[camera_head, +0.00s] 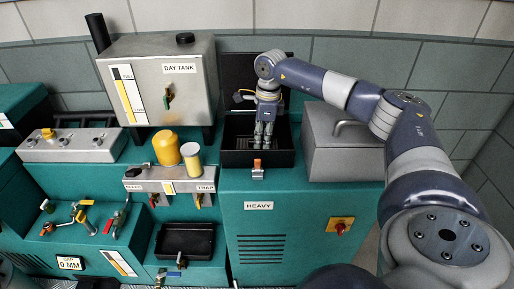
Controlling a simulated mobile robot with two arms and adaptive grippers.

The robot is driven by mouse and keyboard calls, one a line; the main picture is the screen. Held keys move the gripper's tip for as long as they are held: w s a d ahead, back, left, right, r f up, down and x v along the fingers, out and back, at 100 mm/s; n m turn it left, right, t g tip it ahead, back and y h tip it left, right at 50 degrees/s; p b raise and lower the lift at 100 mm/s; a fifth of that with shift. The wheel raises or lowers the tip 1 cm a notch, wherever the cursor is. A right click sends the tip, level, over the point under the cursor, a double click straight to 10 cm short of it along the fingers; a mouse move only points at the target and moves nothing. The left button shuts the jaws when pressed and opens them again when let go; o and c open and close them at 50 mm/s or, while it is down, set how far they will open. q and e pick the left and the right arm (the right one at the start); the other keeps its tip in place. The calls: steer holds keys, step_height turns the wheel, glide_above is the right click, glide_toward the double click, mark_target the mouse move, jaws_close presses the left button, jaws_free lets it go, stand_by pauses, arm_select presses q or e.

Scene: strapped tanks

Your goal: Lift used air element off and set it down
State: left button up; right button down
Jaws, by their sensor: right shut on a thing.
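My right gripper (264,140) reaches straight down into an open black box (284,158) on the teal cabinet. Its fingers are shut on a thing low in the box. I take it to be the used air element, but the gripper and the dark walls hide it, so its shape and whether it is clear of the box floor cannot be told. The box's dark lid (236,75) stands up behind it. An orange latch (257,165) is on the box's front. My left gripper is not in view.
A grey case (340,155) with a handle stands right of the box. The grey DAY TANK (185,85) stands left. Yellow and pale-topped canisters (166,148) sit on a bracket at the left. A black tray (187,240) lies lower down, its inside appearing empty.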

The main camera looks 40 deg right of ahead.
steer(key=shift+r, duration=0.15)
steer(key=shift+r+p, duration=1.6)
steer(key=shift+r, duration=0.15)
